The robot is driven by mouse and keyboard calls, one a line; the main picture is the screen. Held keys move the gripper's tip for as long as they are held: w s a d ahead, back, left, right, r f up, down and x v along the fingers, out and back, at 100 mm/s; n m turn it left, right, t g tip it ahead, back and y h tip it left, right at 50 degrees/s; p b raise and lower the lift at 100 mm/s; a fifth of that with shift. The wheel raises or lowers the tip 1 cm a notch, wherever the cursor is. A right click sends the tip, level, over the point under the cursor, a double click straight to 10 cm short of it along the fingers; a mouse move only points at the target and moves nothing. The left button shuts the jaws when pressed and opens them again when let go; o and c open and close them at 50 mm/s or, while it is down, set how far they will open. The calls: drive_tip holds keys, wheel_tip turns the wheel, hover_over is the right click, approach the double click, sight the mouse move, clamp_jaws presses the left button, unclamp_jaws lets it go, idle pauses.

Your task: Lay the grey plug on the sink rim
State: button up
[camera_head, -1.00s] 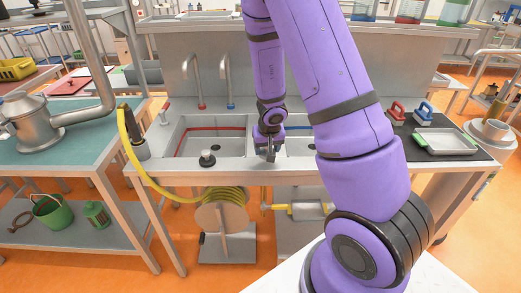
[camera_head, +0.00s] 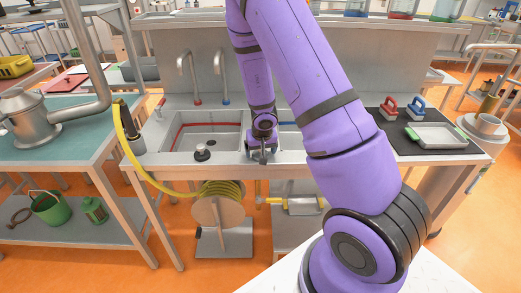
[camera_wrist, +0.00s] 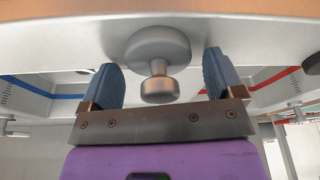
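The grey plug (camera_wrist: 158,55), a round disc with a stem and knob, rests on the flat steel sink rim (camera_wrist: 215,27) in the wrist view. My gripper (camera_wrist: 163,78) is open, one blue-grey finger on each side of the knob, with a gap on both sides. In the head view my gripper (camera_head: 262,157) is over the front rim between the two basins. The grey plug cannot be made out there. A black plug (camera_head: 203,153) with a pale knob sits on the front rim to the left.
The left basin (camera_head: 210,133) has a red band and the right one (camera_head: 288,131) a blue band. Two taps (camera_head: 222,75) stand behind. A yellow hose (camera_head: 160,185) hangs at the left front. A dark mat (camera_head: 400,147) with a tray lies right.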

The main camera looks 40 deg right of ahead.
drive_tip(key=shift+r, duration=0.1)
drive_tip(key=shift+v, duration=2.3)
drive_tip(key=s+a+r+n+t+y, duration=0.15)
drive_tip(key=s+a+r, duration=0.35)
drive_tip(key=r, duration=0.7)
drive_tip(key=s+a+r+n+y, duration=0.1)
drive_tip(key=s+a+r+y, duration=0.3)
drive_tip(key=r, duration=0.8)
drive_tip(key=s+a+r+n+h, duration=0.1)
drive_tip(key=s+r+h, duration=0.1)
drive_tip(key=s+r, duration=0.3)
drive_tip(key=s+a+r+n+h, duration=0.1)
drive_tip(key=s+r, duration=0.4)
drive_tip(key=s, duration=0.7)
drive_tip(key=shift+a+t+h, duration=0.35)
drive_tip(key=shift+t+h, duration=0.1)
drive_tip(key=shift+h, duration=0.2)
